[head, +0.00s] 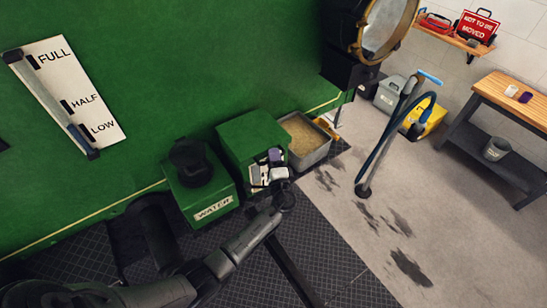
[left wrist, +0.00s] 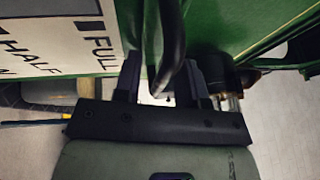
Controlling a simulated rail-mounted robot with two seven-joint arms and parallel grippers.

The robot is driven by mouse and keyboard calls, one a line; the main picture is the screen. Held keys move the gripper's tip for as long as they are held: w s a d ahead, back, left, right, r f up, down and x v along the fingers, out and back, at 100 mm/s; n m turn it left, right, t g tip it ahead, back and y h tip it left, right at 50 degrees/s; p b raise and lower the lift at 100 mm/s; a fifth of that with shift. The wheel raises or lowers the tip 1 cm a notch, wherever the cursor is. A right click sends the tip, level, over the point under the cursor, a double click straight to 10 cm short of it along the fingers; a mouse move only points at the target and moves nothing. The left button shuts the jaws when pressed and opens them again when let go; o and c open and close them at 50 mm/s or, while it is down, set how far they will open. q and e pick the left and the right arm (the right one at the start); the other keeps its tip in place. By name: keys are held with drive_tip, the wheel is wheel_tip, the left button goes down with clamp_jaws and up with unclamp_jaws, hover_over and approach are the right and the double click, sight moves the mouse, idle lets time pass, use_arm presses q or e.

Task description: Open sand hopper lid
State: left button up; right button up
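The sand hopper appears to be the green box (head: 240,134) beside the tram's green side, between the water box and a grey bin. Its flat green lid (head: 250,128) looks closed. My left gripper (head: 274,160) is at the front of this box and partly hides its white front plate. In the left wrist view, the two dark fingers (left wrist: 160,82) stand apart with a dark curved bar (left wrist: 172,45) running between them. A gap shows beside the bar, and I cannot tell whether a finger touches it. My right gripper is not in view.
The green WATER box (head: 200,188) with a black cap stands left of the hopper. A grey bin of sand (head: 318,155) stands right. A level gauge (head: 70,95) is on the tram side. A hose stand (head: 364,188) and wooden bench (head: 512,95) are farther right. Stained floor between is clear.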

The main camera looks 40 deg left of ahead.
use_arm(q)
clamp_jaws()
idle(0.4)
